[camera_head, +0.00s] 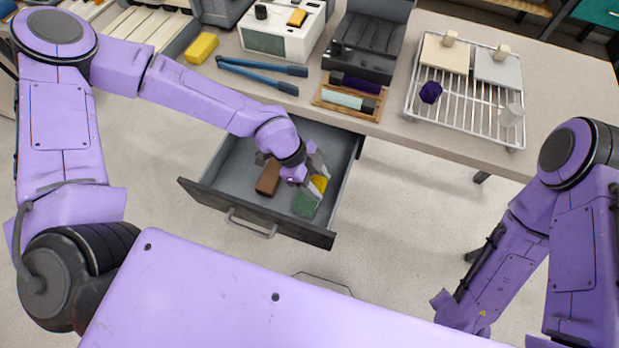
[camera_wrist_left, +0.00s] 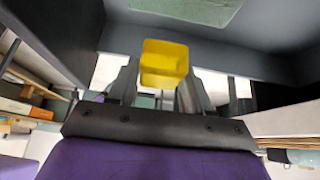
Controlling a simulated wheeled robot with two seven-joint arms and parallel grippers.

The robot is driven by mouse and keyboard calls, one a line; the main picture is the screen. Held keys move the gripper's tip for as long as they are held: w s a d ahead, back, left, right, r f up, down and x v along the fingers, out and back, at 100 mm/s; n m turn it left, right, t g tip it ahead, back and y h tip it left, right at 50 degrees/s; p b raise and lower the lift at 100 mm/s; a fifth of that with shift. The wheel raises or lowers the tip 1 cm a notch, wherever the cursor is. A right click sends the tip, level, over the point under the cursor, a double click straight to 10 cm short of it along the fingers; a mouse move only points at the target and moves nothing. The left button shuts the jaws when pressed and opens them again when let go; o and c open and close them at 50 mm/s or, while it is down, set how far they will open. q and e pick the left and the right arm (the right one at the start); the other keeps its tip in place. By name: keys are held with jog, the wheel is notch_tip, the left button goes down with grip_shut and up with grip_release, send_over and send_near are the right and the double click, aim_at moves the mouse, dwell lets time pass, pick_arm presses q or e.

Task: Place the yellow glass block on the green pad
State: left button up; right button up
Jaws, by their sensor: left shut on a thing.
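My left gripper (camera_head: 315,179) reaches into the open grey drawer (camera_head: 232,160) and is shut on the yellow glass block (camera_head: 320,184). In the left wrist view the yellow block (camera_wrist_left: 164,62) sits between the two fingers (camera_wrist_left: 160,85). The green pad (camera_head: 305,204) lies on the drawer floor, just in front of the block, partly covered by a finger. It also shows at the top of the left wrist view (camera_wrist_left: 190,10), apart from the block in the picture. The exact gap is hard to tell. My right gripper is out of view.
A brown block (camera_head: 267,178) lies in the drawer, left of the gripper. The drawer front with its handle (camera_head: 252,226) is nearest me. On the table above are a yellow sponge-like block (camera_head: 201,48), blue-handled tool (camera_head: 260,75), rod tray (camera_head: 350,98) and wire rack (camera_head: 465,105).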

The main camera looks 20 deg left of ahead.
pick_arm(q)
jog(key=f, duration=0.1)
jog(key=w+a+f, duration=0.1)
jog(key=a+f, duration=0.1)
jog(key=shift+w+a+f+p, duration=0.1)
jog(key=shift+w+f+p, duration=0.15)
jog(key=shift+w+p, duration=0.1)
notch_tip(320, 180, down, 3)
jog(key=shift+f, duration=0.1)
jog(key=o, duration=1.1)
jog(key=v, duration=1.2)
